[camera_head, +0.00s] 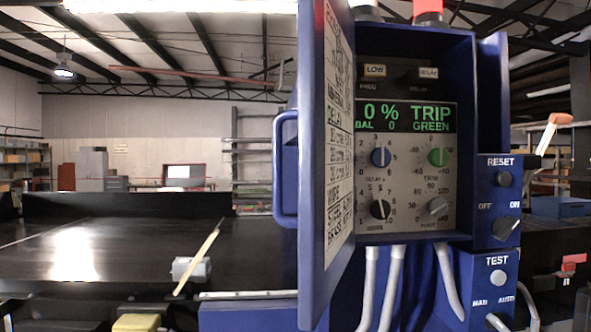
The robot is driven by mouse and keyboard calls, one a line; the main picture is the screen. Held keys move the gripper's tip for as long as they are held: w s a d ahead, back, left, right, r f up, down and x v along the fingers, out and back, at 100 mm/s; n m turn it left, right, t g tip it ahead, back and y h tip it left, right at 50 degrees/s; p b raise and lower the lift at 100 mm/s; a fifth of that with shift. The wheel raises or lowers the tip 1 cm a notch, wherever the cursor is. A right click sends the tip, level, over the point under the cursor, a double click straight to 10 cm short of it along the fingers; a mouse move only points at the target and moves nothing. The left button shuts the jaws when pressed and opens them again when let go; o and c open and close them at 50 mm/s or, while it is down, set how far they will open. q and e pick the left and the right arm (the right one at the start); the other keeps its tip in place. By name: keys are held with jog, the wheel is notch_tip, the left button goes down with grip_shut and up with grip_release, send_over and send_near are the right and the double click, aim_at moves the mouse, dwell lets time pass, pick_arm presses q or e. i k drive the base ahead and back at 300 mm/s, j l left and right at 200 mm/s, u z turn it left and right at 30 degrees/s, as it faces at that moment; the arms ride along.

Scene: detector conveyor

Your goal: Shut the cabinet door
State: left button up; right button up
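The blue cabinet door (312,180) stands open in the head view, seen nearly edge-on on the left side of the cabinet. Its inner face carries a white printed label. A blue handle (284,170) sticks out from the door's left side. The blue cabinet (420,40) is open at the front, showing a grey control panel (410,185) with knobs and a display (405,116) reading "TRIP GREEN". Neither of my grippers is in view.
A dark conveyor (110,250) lies to the left, with a small grey part and a pale stick (200,255) at its near edge. Blue RESET (500,178) and TEST (497,277) boxes stand right of the cabinet. Pale cables hang below it. The space left of the handle looks clear.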

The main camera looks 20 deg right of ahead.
aim_at(326, 115)
jog(key=i+j+z, duration=0.35)
jog(key=i+j, duration=0.55)
jog(key=z, duration=1.6)
